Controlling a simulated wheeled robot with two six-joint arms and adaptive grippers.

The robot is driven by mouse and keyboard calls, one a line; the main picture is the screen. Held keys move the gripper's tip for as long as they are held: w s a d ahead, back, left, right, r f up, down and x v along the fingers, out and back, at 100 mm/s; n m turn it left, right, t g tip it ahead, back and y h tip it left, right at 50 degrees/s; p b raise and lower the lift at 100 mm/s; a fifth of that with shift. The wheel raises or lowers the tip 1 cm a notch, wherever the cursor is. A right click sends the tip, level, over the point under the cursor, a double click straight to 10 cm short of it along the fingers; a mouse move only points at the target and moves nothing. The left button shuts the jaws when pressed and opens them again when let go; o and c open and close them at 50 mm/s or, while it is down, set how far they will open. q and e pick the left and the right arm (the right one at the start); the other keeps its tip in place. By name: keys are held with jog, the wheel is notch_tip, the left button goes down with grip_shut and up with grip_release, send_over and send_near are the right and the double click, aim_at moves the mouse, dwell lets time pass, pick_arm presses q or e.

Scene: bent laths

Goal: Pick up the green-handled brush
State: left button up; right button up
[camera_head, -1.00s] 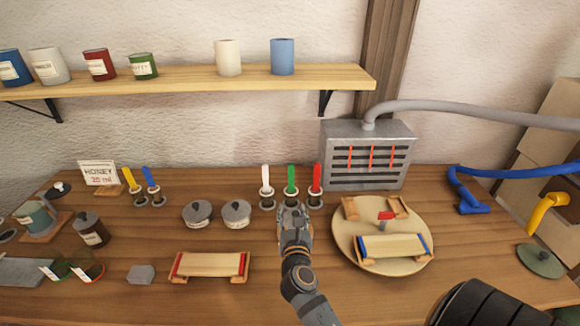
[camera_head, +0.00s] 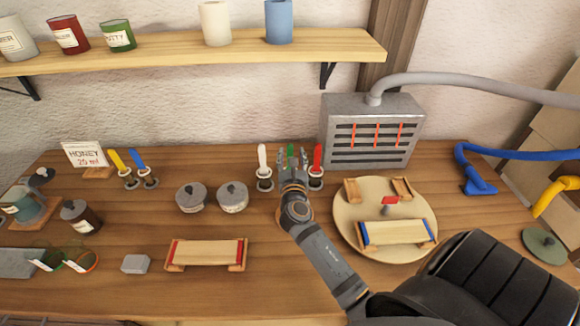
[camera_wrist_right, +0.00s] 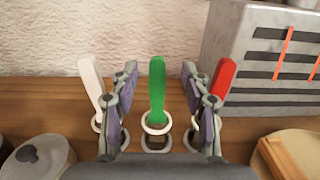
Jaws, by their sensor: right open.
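The green-handled brush (camera_wrist_right: 157,88) stands upright in a ring holder, its handle up, in the right wrist view. In the head view only the top of its green handle (camera_head: 291,151) shows; my gripper hides the rest. My right gripper (camera_head: 293,158) is open, with one finger to each side of the green handle. In the right wrist view the fingers (camera_wrist_right: 157,90) stand apart from the handle. The white-handled brush (camera_wrist_right: 92,85) is just left of the left finger, and the red-handled brush (camera_wrist_right: 221,82) just right of the right finger. My left gripper is not in view.
A grey slotted metal box (camera_head: 370,130) stands behind on the right. A round board (camera_head: 350,222) with wooden pieces lies right of my arm. Two lidded pots (camera_head: 191,198) stand to the left. A shelf (camera_head: 180,54) crosses the wall above.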

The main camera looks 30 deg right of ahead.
aim_at(290, 149)
jog(key=x, duration=0.4)
jog(key=shift+w+f+p, duration=0.25)
jog(key=shift+w+p, duration=0.05)
jog(key=shift+w, duration=0.05)
jog(key=shift+s, duration=0.1)
jog(key=shift+s+a+r, duration=0.1)
jog(key=shift+r, duration=0.05)
jog(key=shift+c, duration=1.2)
grip_shut()
